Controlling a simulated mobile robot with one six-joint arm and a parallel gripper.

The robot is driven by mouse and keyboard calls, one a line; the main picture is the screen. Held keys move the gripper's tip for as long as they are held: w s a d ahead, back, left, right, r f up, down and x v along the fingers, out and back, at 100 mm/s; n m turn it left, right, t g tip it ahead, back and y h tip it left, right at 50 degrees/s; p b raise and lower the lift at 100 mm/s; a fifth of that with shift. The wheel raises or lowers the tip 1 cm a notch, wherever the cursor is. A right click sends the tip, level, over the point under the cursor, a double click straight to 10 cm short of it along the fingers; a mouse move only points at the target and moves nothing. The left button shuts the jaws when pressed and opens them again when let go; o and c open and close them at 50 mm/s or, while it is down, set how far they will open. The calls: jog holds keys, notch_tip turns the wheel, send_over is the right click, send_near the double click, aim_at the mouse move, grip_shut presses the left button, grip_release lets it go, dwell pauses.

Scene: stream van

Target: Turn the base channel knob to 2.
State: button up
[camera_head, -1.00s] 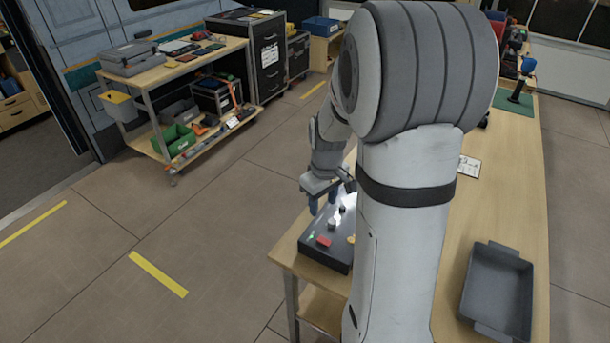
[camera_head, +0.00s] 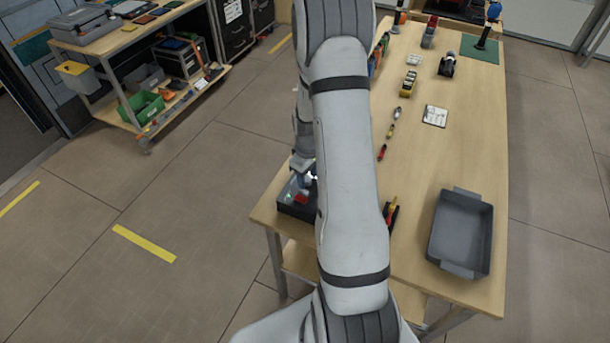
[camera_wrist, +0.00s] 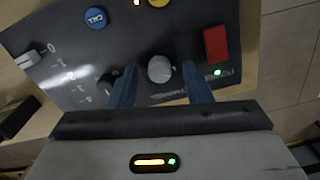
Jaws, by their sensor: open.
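A dark control box (camera_head: 292,209) sits at the table's near left corner, partly hidden by my arm. In the wrist view its panel (camera_wrist: 85,62) carries a round grey knob (camera_wrist: 160,69) and a smaller dark knob (camera_wrist: 113,74) beside the left finger. I cannot read a label that tells which is the base channel knob. My gripper (camera_wrist: 160,72) is open, its two blue fingers on either side of the grey knob, with gaps showing. It also shows low over the box in the head view (camera_head: 304,178). Whether the fingertips touch the panel is unclear.
The panel also has a red switch (camera_wrist: 215,43), a lit green lamp (camera_wrist: 217,72), a blue button (camera_wrist: 95,17) and a lever (camera_wrist: 30,57) beside a number scale. A grey tray (camera_head: 461,236) and several small tools lie on the table (camera_head: 440,165), right of my arm.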

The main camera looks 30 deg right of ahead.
jog(key=shift+f, duration=0.25)
